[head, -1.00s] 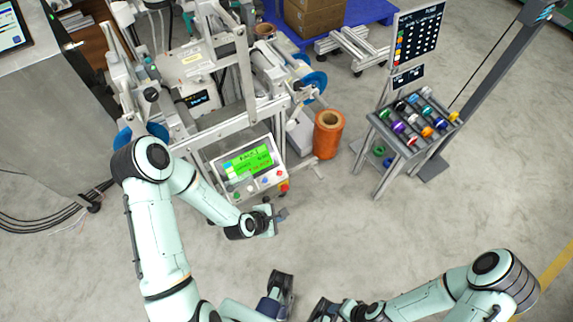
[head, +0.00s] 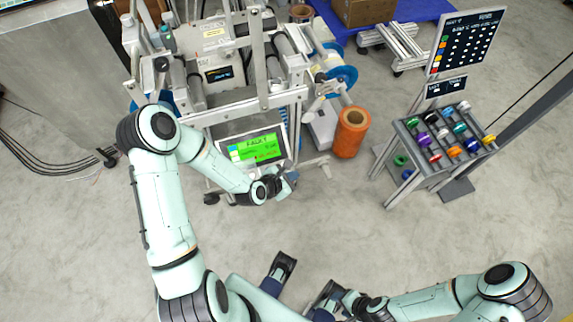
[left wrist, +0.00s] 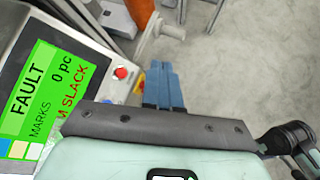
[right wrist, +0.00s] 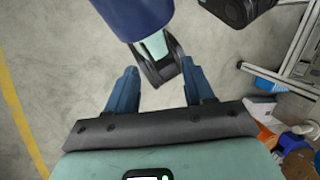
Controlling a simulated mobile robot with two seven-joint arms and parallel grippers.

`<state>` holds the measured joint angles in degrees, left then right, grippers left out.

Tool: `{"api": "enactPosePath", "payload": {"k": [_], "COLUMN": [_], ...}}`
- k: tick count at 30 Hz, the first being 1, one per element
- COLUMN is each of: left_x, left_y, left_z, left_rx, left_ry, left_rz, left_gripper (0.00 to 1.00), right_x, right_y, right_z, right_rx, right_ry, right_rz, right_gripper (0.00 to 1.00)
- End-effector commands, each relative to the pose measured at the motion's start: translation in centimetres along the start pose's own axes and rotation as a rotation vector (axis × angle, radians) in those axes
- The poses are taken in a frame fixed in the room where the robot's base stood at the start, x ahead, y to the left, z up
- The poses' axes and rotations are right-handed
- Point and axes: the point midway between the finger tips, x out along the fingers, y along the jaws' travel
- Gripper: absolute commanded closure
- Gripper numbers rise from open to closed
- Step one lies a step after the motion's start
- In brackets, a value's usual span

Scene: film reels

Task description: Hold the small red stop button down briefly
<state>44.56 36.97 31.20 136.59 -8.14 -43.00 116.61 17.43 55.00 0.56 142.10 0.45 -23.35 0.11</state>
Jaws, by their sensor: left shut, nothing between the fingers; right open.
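The small red stop button (left wrist: 120,73) shows in the left wrist view on the light panel right of the green FAULT screen (left wrist: 32,95). In the head view the screen (head: 257,146) is visible, but my left arm and gripper cover the button row. My left gripper (left wrist: 162,68) is shut and empty, its blue fingers together to the right of the red button, apart from it in the picture; the height between them is hard to tell. It also shows in the head view (head: 285,184). My right gripper (right wrist: 157,78) is open and empty, low over the floor.
An orange roll (head: 352,133) stands right of the machine. A rack of coloured reels (head: 446,135) is further right. The floor between is clear.

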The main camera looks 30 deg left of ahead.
Motion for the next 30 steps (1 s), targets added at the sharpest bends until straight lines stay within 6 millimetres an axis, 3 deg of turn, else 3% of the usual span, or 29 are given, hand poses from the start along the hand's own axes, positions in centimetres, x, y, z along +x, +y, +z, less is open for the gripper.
{"api": "enactPosePath", "payload": {"k": [5, 17, 30], "left_x": [0.6, 4.5, 6.2], "left_y": [0.3, 3.0, 4.5], "left_z": [-0.5, -3.4, -4.5], "left_rx": [0.001, 0.001, 0.001], "left_ry": [0.0, 0.002, 0.0], "left_rz": [0.0, 0.001, -0.001], "left_gripper": [1.0, 1.0, 1.0], "right_x": [0.5, 3.3, 3.8], "right_y": [0.1, 0.5, 0.7], "right_z": [-0.2, -2.0, -3.4], "right_rx": [0.0, -0.004, -0.002], "right_ry": [0.005, 0.05, 0.089], "right_rz": [-0.001, -0.011, -0.01], "right_gripper": [0.47, 0.47, 0.47]}}
